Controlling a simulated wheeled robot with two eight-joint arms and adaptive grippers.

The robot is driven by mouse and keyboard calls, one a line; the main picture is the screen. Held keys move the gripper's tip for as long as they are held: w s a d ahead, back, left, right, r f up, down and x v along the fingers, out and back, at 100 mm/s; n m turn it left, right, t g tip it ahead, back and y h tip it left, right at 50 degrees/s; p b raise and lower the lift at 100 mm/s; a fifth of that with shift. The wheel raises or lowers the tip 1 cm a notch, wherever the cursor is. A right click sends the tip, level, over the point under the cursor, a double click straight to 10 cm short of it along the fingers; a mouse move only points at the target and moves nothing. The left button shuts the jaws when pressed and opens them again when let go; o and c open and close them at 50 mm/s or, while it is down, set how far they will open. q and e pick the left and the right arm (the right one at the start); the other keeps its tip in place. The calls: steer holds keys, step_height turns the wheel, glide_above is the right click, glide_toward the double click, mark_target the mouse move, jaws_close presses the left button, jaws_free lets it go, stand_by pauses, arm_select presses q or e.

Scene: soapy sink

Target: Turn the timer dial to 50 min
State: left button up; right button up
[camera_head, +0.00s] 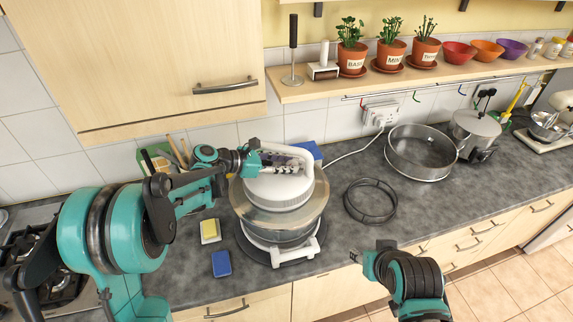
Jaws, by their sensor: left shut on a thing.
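A round countertop cooker (285,190) with a white lid, a wide clear rim and a white base stands on the counter. A white handle (287,147) arches over its lid. My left gripper (294,163) reaches in from the left over the lid, under the handle, and is shut on the timer dial. The fingers hide the dial, and its markings and setting cannot be read. My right gripper (356,257) is low and apart from the cooker, over the counter's front edge; its fingers are too small to tell open or shut.
A black wire ring (370,202) and a large metal ring (421,153) lie to the right. A shelf (440,80) with potted herbs is above. Counter at front right is clear.

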arm_select(q)
steer(key=o, duration=0.9)
steer(key=v, duration=1.2)
steer(key=shift+w, duration=0.1)
